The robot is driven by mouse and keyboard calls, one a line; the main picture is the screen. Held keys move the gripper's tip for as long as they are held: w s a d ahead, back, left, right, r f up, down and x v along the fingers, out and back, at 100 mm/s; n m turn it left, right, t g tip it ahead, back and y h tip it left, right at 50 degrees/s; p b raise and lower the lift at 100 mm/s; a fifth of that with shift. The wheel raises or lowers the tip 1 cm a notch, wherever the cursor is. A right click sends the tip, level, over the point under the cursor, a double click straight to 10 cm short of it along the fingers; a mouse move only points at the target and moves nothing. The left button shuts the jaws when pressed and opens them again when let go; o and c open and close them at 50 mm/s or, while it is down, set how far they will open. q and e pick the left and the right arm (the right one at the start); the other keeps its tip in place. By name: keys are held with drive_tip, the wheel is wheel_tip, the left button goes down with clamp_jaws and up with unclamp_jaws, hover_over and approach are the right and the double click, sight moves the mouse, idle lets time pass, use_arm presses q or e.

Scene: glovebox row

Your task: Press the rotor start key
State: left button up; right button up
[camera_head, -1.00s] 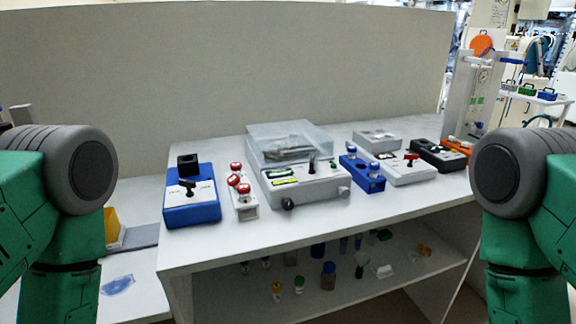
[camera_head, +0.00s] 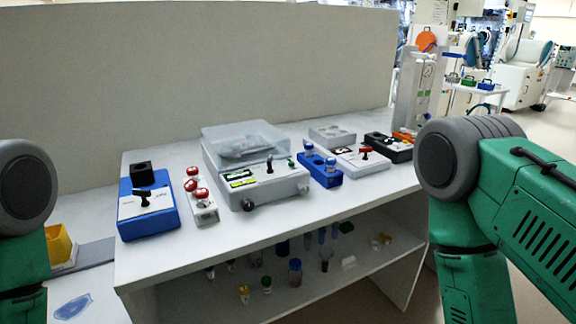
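A grey centrifuge-like box (camera_head: 262,193) with a clear lid (camera_head: 240,141) stands mid-bench. Its front panel has a lit green strip, a black lever, a small green key (camera_head: 291,163) at the right, and a black knob (camera_head: 249,205) on the front. I cannot tell which control is the rotor start key. To the left are a blue box (camera_head: 148,222) with a black lever and a white block (camera_head: 204,212) with red-topped parts. To the right are a blue rack (camera_head: 321,175) and a grey box with a red lever (camera_head: 366,151). Neither gripper is in view; only my green arms show at both sides.
The white bench top (camera_head: 232,222) has a narrow free strip along its front edge. A lower shelf (camera_head: 306,283) holds several small bottles. A tall back panel (camera_head: 200,75) closes the rear. A black box (camera_head: 388,147) and an upright stand (camera_head: 415,90) are at the right end.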

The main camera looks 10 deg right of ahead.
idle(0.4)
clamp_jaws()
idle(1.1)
